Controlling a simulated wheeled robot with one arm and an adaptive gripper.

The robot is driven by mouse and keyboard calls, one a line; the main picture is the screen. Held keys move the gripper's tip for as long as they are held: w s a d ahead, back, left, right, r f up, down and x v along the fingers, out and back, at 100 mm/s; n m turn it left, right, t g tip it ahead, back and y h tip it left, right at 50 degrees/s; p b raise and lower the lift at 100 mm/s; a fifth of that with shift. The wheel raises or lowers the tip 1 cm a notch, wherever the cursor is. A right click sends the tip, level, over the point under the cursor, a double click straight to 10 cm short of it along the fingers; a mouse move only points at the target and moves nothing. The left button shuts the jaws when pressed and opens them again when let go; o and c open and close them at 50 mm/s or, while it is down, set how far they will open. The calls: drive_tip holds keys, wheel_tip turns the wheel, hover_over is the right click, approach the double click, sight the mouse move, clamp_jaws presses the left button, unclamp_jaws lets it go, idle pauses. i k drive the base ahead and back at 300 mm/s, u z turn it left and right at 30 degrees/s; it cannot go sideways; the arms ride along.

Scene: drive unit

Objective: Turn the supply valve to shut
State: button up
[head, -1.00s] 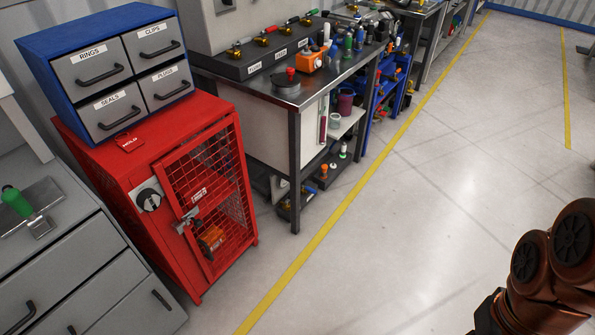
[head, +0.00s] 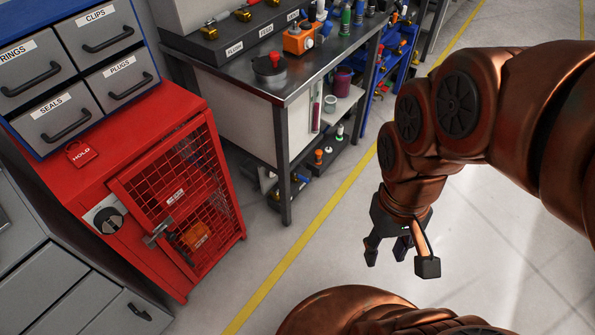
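Several small brass valves sit in a row on a dark manifold block (head: 205,42) at the back of the steel bench; the picture's top edge cuts the row. One brass valve (head: 216,27) stands above a label that seems to read FLUSH, another (head: 243,14) above one like FEED. A third label to the right is too small to read, so I cannot tell which valve is the supply one. My gripper (head: 400,260) hangs over the floor right of the bench, fingers spread, pointing down, empty and well away from the valves.
The steel bench (head: 330,62) holds a round pot with a red knob (head: 270,67) and an orange device (head: 298,40) near the block. A red mesh cabinet (head: 135,160) with blue drawers (head: 150,45) on top stands left. Floor on the right is open.

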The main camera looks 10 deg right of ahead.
sight(300, 177)
drive_tip(key=k, duration=0.6)
drive_tip(key=u, duration=0.45)
drive_tip(key=i, duration=1.55)
drive_tip(key=z, duration=0.75)
